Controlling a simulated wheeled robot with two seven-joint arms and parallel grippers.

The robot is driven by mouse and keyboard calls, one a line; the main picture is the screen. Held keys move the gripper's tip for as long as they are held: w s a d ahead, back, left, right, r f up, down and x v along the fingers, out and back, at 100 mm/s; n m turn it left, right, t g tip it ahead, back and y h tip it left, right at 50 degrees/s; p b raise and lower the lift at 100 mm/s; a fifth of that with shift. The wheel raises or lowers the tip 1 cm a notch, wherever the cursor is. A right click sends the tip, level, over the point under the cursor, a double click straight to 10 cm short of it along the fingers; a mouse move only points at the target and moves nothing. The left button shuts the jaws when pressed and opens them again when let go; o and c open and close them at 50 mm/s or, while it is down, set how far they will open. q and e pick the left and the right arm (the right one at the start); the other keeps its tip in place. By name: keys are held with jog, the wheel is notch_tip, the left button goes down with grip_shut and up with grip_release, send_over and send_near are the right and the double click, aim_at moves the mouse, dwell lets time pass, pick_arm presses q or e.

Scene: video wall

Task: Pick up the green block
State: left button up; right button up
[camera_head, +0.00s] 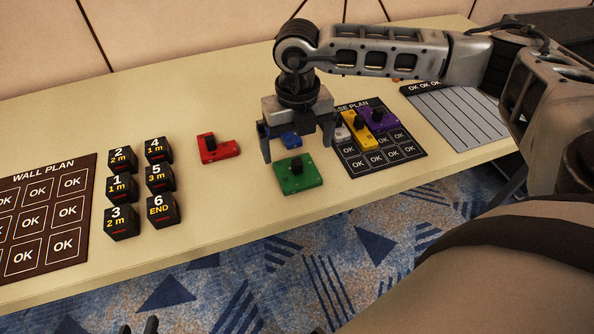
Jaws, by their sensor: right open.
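A small blue block (291,142) shows between the fingers, farther back and partly hidden. My left gripper (138,327) shows only as two dark fingertips at the bottom edge, set apart, below the table's front edge.
A red block (216,150) lies left of the green one. Several black numbered cubes (122,188) and a wall plan board (88,212) are farther left. A plan board (409,136) on the right bears yellow (366,127), purple (380,117) and grey blocks. Table around the green block is bare.

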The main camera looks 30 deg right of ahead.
aim_at(299, 164)
jog(key=shift+s+f, duration=0.15)
jog(key=shift+f, duration=1.65)
jog(key=shift+s+f, duration=0.1)
jog(key=shift+f, duration=1.65)
jog(key=c, duration=1.2)
